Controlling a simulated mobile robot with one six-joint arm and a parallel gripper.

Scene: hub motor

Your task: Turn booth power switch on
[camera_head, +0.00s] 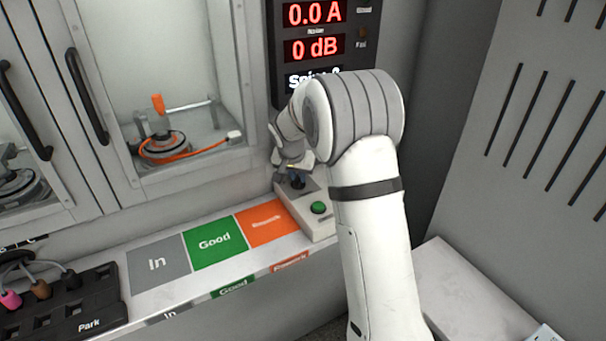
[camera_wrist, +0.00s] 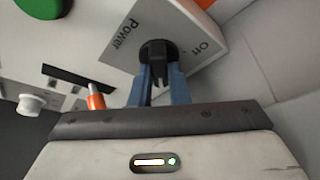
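The power switch is a black rotary knob (camera_wrist: 158,52) on a pale control box (camera_head: 308,208) at the end of the shelf. In the head view my gripper (camera_head: 294,176) comes down over the box and partly hides the switch.
A green button (camera_head: 319,208) sits on the same box, near my gripper. A display (camera_head: 314,30) above reads 0.0 A and 0 dB. Grey, green and orange pads (camera_head: 213,241) line the shelf. A glass-doored booth holds a motor (camera_head: 163,146) with an orange cable.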

